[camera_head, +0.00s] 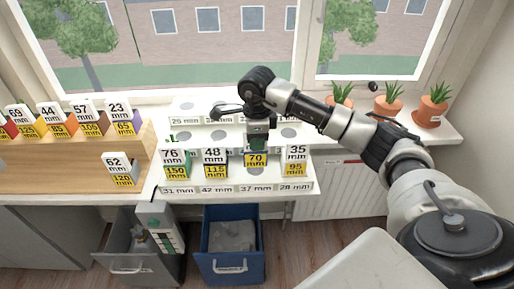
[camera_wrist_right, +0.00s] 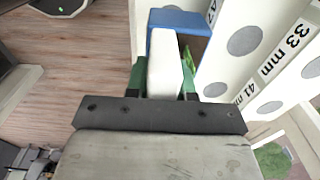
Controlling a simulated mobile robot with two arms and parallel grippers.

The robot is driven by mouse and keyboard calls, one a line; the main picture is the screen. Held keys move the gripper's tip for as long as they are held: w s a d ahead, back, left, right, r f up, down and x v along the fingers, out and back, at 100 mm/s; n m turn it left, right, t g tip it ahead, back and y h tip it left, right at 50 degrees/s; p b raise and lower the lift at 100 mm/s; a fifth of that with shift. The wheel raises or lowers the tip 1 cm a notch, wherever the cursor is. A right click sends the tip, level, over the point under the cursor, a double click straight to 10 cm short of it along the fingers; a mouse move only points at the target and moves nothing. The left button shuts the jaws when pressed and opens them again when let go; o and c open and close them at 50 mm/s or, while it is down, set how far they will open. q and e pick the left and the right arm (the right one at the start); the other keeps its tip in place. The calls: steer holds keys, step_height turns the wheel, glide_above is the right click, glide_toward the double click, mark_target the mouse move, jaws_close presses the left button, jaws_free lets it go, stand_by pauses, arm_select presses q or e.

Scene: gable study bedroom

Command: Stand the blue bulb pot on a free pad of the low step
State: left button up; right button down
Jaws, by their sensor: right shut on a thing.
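My right gripper (camera_head: 258,132) is shut on the blue bulb pot, whose yellow "70" tag (camera_head: 256,160) faces the head camera. In the right wrist view the blue pot (camera_wrist_right: 188,20) shows beyond the white tag between my fingers (camera_wrist_right: 164,85). The pot is over the third place from the left of the low step (camera_head: 230,188), the place marked "37 mm". A grey pad (camera_head: 256,171) shows just under the tag. I cannot tell whether the pot touches it. My left gripper is in neither view.
Tagged pots "76" (camera_head: 171,160), "48" (camera_head: 213,160) and "35" (camera_head: 295,160) stand on the low step, flanking the held pot. Higher steps behind have bare grey pads (camera_head: 288,133). A wooden rack (camera_head: 60,165) with tagged pots stands left. A blue bin (camera_head: 230,262) stands below.

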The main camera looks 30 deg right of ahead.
step_height(320, 180, down, 4)
steer(key=shift+r+p, duration=0.15)
steer(key=shift+p, duration=0.55)
steer(key=shift+f, duration=0.25)
steer(key=c, duration=1)
jaws_free()
steer(key=shift+o, duration=0.2)
steer(key=shift+r, duration=0.1)
step_height(320, 180, up, 12)
steer(key=b, duration=0.3)
